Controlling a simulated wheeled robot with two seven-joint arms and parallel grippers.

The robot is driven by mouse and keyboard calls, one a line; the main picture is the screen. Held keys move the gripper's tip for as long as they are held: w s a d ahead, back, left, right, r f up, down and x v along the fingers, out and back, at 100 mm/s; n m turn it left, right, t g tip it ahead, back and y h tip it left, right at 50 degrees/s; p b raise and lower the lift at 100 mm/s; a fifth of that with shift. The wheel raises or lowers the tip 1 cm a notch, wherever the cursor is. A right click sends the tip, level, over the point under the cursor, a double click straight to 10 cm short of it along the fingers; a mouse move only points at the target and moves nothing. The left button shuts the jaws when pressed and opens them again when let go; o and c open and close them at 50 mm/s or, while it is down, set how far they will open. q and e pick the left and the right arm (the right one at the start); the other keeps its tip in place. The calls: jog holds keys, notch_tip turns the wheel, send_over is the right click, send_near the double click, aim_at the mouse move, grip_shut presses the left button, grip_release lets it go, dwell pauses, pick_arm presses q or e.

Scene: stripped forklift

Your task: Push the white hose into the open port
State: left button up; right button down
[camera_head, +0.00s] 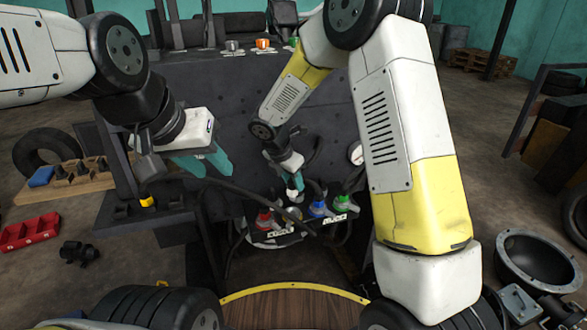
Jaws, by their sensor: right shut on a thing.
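My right gripper (293,174) reaches down in front of the dark forklift body and is shut on the white hose (294,195), at its white connector end. This end sits just above a row of ports with a red connector (264,219), a blue connector (317,209) and a green connector (341,202). The open port is hard to make out; it seems to lie below the white end, between red and blue, and contact cannot be told. My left gripper (208,165) has teal fingers that look parted and empty, left of the ports.
Dark hoses hang around the ports. A gauge (355,154) is at their right. A wooden block with pegs (75,183), a red tray (30,232) and a tyre (45,150) are at left. A large black bowl (541,262) stands at right.

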aim_at(293, 199)
jog(key=shift+f, duration=1.8)
jog(key=shift+f, duration=1.6)
dwell(0.4)
jog(key=c, duration=0.9)
grip_release()
